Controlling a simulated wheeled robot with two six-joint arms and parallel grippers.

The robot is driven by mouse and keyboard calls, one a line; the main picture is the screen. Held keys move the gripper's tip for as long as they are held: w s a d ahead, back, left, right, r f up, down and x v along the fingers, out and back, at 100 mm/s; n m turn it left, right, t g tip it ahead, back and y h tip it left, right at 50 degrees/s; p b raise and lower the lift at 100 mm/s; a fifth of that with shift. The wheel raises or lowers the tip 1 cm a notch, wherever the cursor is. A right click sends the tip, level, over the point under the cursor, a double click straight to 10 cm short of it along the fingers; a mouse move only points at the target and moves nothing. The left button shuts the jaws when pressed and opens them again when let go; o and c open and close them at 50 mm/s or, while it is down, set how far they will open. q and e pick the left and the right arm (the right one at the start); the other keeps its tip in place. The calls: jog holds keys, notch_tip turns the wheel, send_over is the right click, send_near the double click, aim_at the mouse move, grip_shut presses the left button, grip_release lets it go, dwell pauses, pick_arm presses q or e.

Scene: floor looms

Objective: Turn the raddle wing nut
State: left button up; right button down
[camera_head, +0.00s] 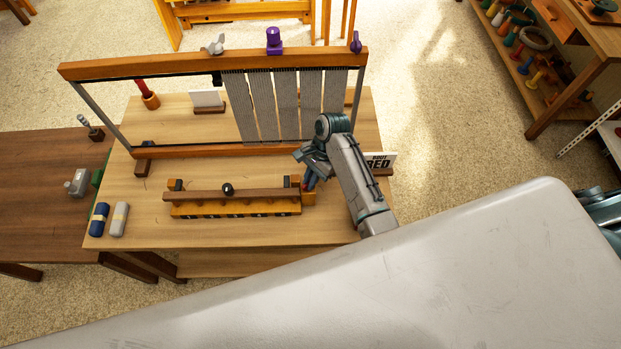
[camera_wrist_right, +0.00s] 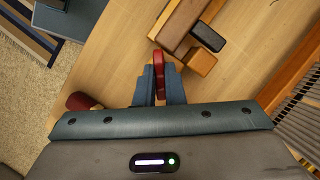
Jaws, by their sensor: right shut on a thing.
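The raddle (camera_head: 235,195) is a long wooden bar on a yellowish toothed base, lying on the table in front of the upright loom frame. A round black knob (camera_head: 228,189) stands on its top. In the right wrist view, the raddle's end (camera_wrist_right: 182,25) has a dark block and an orange-brown block beside it. My right gripper (camera_head: 309,184) is at the raddle's right end. In the right wrist view, its blue fingers (camera_wrist_right: 160,88) are shut on a thin red piece (camera_wrist_right: 159,64), which looks like the wing nut. The fingers hide part of it. My left gripper is not in view.
The loom frame (camera_head: 215,65) with grey warp threads stands behind the raddle. A lettered sign (camera_head: 380,160) is close right of my arm. Blue and grey rolls (camera_head: 109,219) lie at the table's front left. Bare tabletop (camera_head: 150,190) lies left of the raddle.

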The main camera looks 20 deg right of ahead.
jog(key=shift+w+r, duration=0.1)
jog(key=c, duration=1.5)
grip_release()
jog(key=shift+d, duration=0.1)
jog(key=shift+d+r, duration=0.1)
jog(key=shift+r, duration=0.25)
jog(key=v, duration=1)
jog(key=shift+f, duration=0.15)
